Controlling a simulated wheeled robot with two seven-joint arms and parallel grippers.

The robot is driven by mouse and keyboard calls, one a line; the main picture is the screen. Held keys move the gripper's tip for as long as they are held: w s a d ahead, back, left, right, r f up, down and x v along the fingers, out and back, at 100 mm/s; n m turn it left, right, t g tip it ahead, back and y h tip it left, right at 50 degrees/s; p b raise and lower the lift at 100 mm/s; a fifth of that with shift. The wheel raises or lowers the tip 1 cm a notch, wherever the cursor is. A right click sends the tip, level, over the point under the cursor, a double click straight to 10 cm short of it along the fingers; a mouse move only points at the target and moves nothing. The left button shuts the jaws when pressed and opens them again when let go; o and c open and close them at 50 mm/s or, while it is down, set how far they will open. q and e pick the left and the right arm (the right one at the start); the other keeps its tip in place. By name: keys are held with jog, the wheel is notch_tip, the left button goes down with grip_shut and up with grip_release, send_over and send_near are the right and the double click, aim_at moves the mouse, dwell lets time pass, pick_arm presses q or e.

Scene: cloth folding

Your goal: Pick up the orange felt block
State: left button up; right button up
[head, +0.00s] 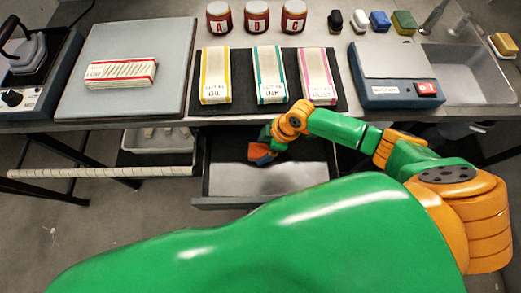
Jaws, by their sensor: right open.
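My right gripper (264,149) is small in the head view, over the open drawer (275,182) below the table's front edge. It is open. A small orange-yellow block (503,43) lies at the far right by the sink, well away from the gripper. My left gripper is not in view.
The table holds a grey board with a striped bundle (122,73), three labelled cloth stacks (271,75), three jars (256,17), a blue-grey device (395,74), small coloured blocks (380,21) and a sink (470,75). A tray (158,139) hangs left of the drawer.

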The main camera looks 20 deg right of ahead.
aim_at(257, 150)
jog(key=shift+s+r, duration=0.1)
jog(key=shift+s, duration=0.1)
jog(key=c, duration=0.9)
jog(key=shift+c, duration=1.1)
jog(key=shift+w, duration=0.15)
notch_tip(257, 150, up, 3)
jog(key=shift+f, duration=0.1)
jog(key=s+r+p, duration=0.3)
jog(key=s+r, duration=0.7)
jog(key=s, duration=0.4)
jog(key=shift+d+p, duration=0.15)
jog(key=shift+p, duration=0.2)
